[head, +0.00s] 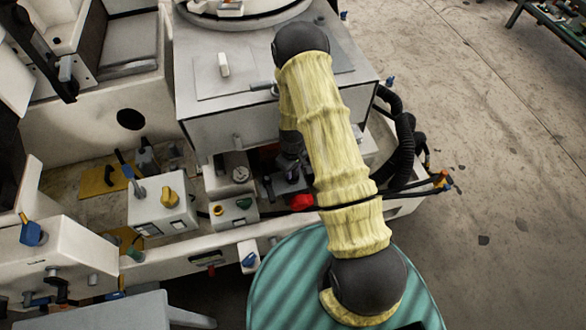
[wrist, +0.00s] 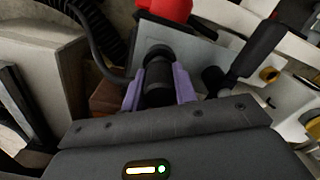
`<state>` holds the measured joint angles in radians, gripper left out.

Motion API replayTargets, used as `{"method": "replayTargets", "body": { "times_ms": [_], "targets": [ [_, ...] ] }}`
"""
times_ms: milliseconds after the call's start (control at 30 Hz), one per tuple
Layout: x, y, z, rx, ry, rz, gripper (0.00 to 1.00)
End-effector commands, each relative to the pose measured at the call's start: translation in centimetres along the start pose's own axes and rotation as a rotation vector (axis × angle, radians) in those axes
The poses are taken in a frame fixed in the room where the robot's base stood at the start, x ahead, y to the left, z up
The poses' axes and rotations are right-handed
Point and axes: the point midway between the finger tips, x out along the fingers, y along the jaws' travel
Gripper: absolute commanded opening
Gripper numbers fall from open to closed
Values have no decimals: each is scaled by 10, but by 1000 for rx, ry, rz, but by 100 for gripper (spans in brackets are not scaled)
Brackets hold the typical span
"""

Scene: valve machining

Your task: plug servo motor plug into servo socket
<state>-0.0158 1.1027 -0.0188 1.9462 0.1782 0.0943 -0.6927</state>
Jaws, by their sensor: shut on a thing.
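My gripper (wrist: 158,82) has its two purple fingers shut on a black cylindrical plug (wrist: 158,92). The plug's far end is close to a grey plate (wrist: 185,48) in the wrist view. I cannot tell whether it touches anything there, and I cannot make out the servo socket. In the head view my yellow-sleeved arm reaches over the machine, and my gripper (head: 290,165) is low between the grey cabinet and the small boxes, partly hidden by the arm.
A red part (wrist: 172,8) is just beyond the plate. A black corrugated hose (head: 404,150) runs at the right of the grey cabinet (head: 230,130). A white box with a yellow knob (head: 160,205) and a gauge box (head: 229,172) stand to the left. Open floor (head: 500,170) is at the right.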

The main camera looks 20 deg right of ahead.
Motion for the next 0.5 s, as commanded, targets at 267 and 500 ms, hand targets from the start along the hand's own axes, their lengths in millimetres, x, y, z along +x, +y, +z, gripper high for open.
{"method": "replayTargets", "body": {
  "times_ms": [267,500],
  "targets": [
    [6,0,0,0,0,0,5],
    [11,0,0,-1,0,0,5]
  ]
}}
